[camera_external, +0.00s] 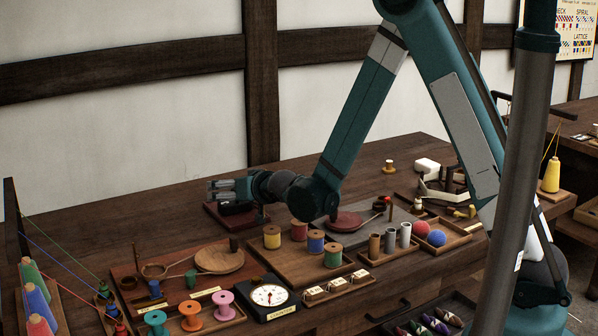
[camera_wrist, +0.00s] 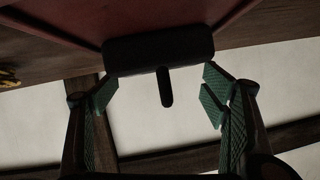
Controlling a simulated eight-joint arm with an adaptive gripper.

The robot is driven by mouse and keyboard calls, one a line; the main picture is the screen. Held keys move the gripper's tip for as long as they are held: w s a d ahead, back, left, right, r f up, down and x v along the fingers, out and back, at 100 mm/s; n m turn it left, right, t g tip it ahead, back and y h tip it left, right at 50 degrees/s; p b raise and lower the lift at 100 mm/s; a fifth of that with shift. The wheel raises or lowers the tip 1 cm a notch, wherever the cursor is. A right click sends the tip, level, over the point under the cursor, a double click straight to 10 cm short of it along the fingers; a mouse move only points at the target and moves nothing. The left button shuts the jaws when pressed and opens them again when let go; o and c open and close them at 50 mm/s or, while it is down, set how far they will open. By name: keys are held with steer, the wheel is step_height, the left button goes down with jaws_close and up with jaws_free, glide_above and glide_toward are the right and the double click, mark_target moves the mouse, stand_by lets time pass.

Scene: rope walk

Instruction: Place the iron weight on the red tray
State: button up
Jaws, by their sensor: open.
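The iron weight (camera_wrist: 158,55), a dark block with a knob, shows large in the wrist view, where the picture is upside down. It appears to rest on the red tray (camera_wrist: 190,18). In the external view the red tray (camera_external: 216,216) lies near the back of the bench, left of centre, with the dark weight on it partly hidden by my gripper. My gripper (camera_external: 213,189) is open and level just above the tray. In the wrist view its green-padded fingers (camera_wrist: 160,93) stand apart on either side of the knob, with a gap on each side.
A round wooden board (camera_external: 218,260), spools (camera_external: 333,255), and a dial scale (camera_external: 269,295) stand in front of the tray. The bench's back left is clear.

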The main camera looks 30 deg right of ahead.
steer(key=p+v, duration=0.1)
steer(key=v, duration=0.8)
steer(key=shift+s+r+p, duration=0.2)
steer(key=shift+s+p, duration=0.15)
steer(key=shift+p, duration=0.05)
steer(key=shift+d, duration=0.1)
steer(key=s+d+r+g+h, duration=0.2)
steer(key=s+d+r+g, duration=0.1)
steer(key=s+d+r, duration=1.1)
steer(key=s+d+g, duration=0.1)
steer(key=s+d, duration=0.2)
steer(key=s, duration=1)
steer(key=s+d+n+g, duration=0.1)
steer(key=s+d, duration=0.3)
steer(key=s, duration=0.9)
steer(key=shift+d+r+g+y, duration=0.3)
steer(key=shift+g, duration=0.5)
